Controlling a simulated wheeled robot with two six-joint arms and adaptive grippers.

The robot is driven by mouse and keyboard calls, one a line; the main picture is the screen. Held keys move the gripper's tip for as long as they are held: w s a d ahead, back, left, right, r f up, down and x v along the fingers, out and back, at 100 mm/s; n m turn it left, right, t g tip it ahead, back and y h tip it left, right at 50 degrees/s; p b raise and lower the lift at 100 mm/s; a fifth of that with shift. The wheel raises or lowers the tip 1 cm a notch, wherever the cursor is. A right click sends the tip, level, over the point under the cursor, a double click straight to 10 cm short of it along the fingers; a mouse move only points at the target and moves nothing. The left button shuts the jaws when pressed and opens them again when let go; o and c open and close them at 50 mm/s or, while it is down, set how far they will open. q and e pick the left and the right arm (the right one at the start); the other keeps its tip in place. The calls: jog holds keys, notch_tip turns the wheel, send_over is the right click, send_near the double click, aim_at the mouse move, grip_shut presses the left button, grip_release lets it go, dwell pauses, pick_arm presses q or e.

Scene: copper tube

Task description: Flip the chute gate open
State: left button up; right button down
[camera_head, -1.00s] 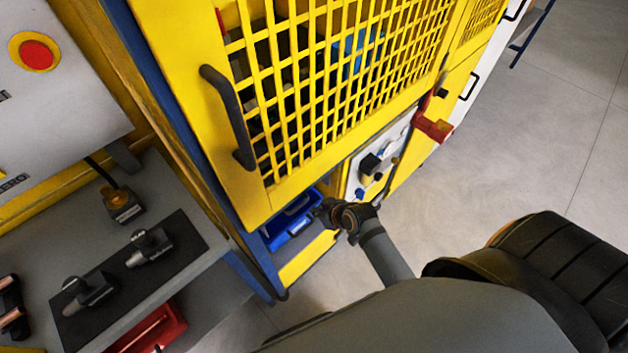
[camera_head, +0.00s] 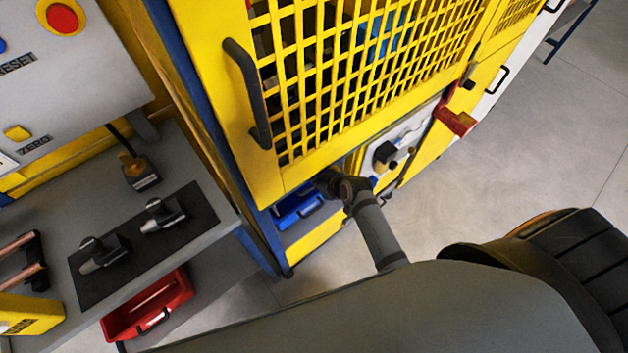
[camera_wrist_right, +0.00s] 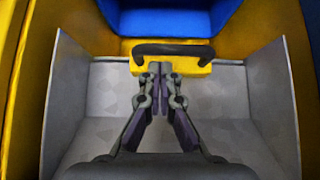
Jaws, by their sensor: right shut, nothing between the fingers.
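In the right wrist view, the chute gate (camera_wrist_right: 202,69) is a yellow plate with a dark curved handle (camera_wrist_right: 172,47) at the far end of a grey metal chute (camera_wrist_right: 225,102). My right gripper (camera_wrist_right: 160,70) is shut and empty. Its fingertips overlap the near edge of the plate, just short of the handle; I cannot tell whether they touch. In the head view, my right gripper (camera_head: 328,181) is at the opening under the yellow mesh door, and the gate is hidden there. My left gripper is not in view.
A blue bin (camera_head: 298,208) sits in the low opening and also shows beyond the gate in the wrist view (camera_wrist_right: 165,18). The chute's side walls stand close on both sides. A grey bench (camera_head: 60,215) with tools is at left. The floor at right is clear.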

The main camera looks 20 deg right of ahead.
jog(key=shift+x, duration=1.2)
jog(key=shift+s+d+r, duration=0.1)
jog(key=shift+s+d, duration=0.1)
jog(key=shift+s, duration=0.2)
jog(key=s+d+p, duration=0.3)
jog(key=s, duration=0.5)
jog(key=shift+s, duration=0.25)
jog(key=shift+f, duration=0.2)
jog(key=shift+s+p, duration=0.1)
jog(key=shift+p, duration=0.25)
